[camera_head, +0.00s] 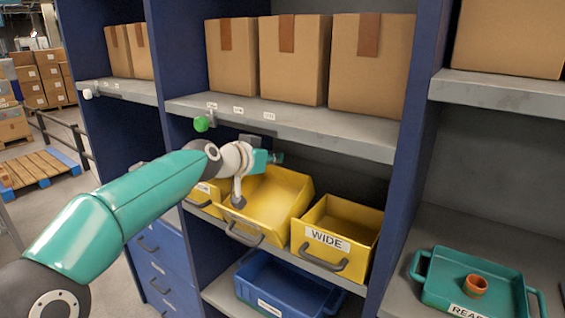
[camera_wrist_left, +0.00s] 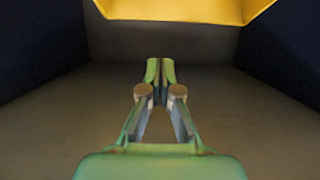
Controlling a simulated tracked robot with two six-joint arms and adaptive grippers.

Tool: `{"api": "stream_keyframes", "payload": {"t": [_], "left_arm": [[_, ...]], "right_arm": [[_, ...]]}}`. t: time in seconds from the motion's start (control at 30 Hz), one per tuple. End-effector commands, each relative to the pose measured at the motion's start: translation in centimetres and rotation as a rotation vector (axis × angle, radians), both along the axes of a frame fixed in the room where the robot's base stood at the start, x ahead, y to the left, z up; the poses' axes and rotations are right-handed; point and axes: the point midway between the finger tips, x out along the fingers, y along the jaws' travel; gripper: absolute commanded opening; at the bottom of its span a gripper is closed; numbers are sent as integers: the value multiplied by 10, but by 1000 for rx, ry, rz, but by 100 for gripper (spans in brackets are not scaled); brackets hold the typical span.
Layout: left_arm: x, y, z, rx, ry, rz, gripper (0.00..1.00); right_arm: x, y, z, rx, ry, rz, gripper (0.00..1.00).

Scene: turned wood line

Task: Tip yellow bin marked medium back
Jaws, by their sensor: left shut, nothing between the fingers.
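A yellow bin (camera_head: 268,205) with a grey front handle sits in the middle of a row of yellow bins. It is tilted, its back raised and its front low at the shelf edge. No label on it can be read. My left gripper (camera_head: 276,158) is shut and empty at the bin's raised back, partly hidden by its own wrist. In the left wrist view the closed fingers (camera_wrist_left: 160,70) point into the dark shelf bay, and a yellow bin's edge (camera_wrist_left: 185,10) crosses the top. Contact cannot be told. My right gripper is not in view.
A yellow bin marked WIDE (camera_head: 328,240) stands to the right; another yellow bin (camera_head: 205,195) is partly hidden at left. A shelf (camera_head: 300,122) with cardboard boxes (camera_head: 292,60) hangs above. A blue bin (camera_head: 280,290) sits below. A green tray (camera_head: 450,278) holds an orange ring (camera_head: 475,286).

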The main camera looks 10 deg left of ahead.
Motion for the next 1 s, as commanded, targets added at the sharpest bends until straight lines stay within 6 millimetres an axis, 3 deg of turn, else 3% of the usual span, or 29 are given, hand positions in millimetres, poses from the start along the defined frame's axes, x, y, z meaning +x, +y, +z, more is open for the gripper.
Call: {"api": "stream_keyframes", "payload": {"t": [0.1, 0.2, 0.4, 0.83, 1.0], "left_arm": [[22, -10, -5, 1, 2, -3, 0], [27, -11, -25, 0, 2, -2, 0], [34, -14, -40, -1, 0, -2, 0], [35, -14, -42, 1, 1, -2, 0], [33, -15, -38, 10, 29, -1, 0]], "right_arm": [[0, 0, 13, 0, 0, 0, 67], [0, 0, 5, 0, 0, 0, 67], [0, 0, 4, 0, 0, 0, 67], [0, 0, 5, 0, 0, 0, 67], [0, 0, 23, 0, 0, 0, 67]]}}
